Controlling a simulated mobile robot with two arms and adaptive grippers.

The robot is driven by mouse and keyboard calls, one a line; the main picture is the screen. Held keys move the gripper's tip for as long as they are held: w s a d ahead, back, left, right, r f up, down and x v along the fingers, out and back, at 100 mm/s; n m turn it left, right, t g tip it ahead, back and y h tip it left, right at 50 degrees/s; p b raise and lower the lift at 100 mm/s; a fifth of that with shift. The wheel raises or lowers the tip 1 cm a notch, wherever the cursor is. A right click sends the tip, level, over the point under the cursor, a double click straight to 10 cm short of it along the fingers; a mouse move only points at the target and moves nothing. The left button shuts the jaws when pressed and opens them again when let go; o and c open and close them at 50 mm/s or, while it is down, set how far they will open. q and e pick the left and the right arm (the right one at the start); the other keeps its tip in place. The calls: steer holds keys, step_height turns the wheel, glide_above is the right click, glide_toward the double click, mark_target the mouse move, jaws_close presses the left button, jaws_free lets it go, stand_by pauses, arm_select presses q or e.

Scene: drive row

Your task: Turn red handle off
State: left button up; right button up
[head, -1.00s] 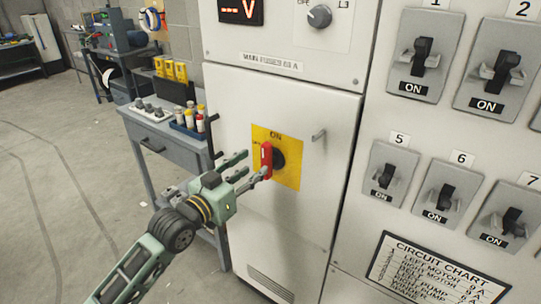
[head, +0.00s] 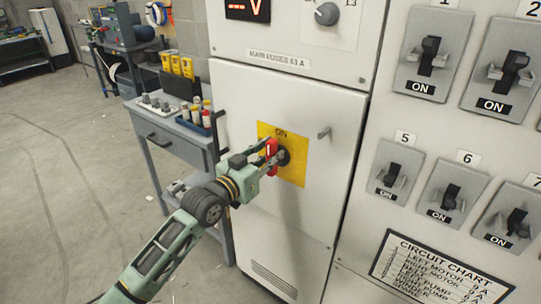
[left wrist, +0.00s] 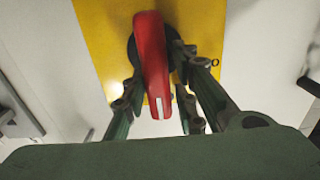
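The red handle (head: 270,149) is a rotary switch on a yellow plate (head: 294,168) on the grey cabinet door. It stands about upright, with "ON" printed above it. In the left wrist view the red handle (left wrist: 151,60) runs down the middle, in front of a dark round base. My left gripper (head: 268,157) is at the handle. In the wrist view its fingers (left wrist: 160,82) lie on either side of the handle, apart, with gaps showing between them and the red. The gripper partly hides the handle's lower part in the head view. My right gripper is not in view.
A small door latch (head: 323,132) sticks out right of the plate. A panel of breaker switches (head: 451,197) marked ON stands at the right. A grey workbench (head: 172,139) with bottles and yellow devices is left of the cabinet. Open floor lies at the left.

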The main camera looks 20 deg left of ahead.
arm_select(q)
steer(key=shift+d, duration=0.1)
jaws_close()
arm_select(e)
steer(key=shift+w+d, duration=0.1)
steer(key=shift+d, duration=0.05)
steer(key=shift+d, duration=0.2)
